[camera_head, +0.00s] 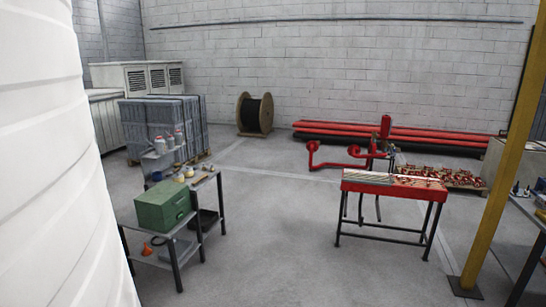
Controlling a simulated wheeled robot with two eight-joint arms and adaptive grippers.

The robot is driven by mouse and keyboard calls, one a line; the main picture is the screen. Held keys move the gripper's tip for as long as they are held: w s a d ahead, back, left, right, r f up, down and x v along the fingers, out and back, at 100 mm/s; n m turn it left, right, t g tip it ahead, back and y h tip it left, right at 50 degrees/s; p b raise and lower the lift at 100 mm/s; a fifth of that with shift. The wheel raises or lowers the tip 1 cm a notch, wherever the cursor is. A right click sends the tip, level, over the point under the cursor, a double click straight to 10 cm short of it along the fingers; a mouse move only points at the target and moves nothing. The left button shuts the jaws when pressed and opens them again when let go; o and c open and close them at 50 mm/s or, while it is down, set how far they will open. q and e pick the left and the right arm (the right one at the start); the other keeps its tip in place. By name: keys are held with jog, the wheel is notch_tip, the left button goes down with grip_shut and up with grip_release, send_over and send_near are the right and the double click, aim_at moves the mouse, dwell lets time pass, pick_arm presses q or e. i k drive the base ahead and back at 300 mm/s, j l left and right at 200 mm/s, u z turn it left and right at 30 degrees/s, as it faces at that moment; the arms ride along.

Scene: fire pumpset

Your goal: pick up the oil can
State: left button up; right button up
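I cannot pick out the oil can for certain; things that could be it are too small to tell. Small dark blue items (516,188) with narrow tops stand on the table at the right edge. Pale bottles with reddish parts (160,145) stand on a raised shelf above the left workbench (205,182). Small yellowish items lie on that bench behind a green toolbox (163,206). Neither of my grippers is in view.
A large white ribbed tank (50,170) fills the left edge. A red-topped table (385,187) stands right of centre, and a yellow post (505,150) partly blocks the right table (525,208). An orange funnel (147,249) sits under the left bench. The middle floor is clear.

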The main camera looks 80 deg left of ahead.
aim_at(179, 135)
jog(key=i+j+u, duration=0.1)
jog(key=j+u, duration=0.25)
jog(key=i+j+u, duration=0.15)
jog(key=j+u, duration=0.2)
jog(key=i+j+u, duration=0.2)
jog(key=j+u, duration=0.15)
jog(key=j, duration=0.15)
jog(key=i+j+u, duration=0.2)
jog(key=u, duration=0.15)
jog(key=i+j+u, duration=0.7)
jog(key=i+u, duration=0.3)
jog(key=i, duration=0.15)
jog(key=i+j+u, duration=0.1)
jog(key=i+u, duration=0.25)
jog(key=i+j+u, duration=0.1)
jog(key=i+u, duration=0.15)
jog(key=i, duration=0.4)
jog(key=i+u, duration=0.2)
jog(key=i, duration=0.45)
jog(key=i+l+u, duration=0.25)
jog(key=i, duration=0.4)
jog(key=i+u, duration=0.4)
jog(key=i+l+u, duration=0.1)
jog(key=i+u, duration=0.35)
jog(key=i+l+u, duration=0.25)
jog(key=i+u, duration=0.15)
jog(key=i, duration=0.15)
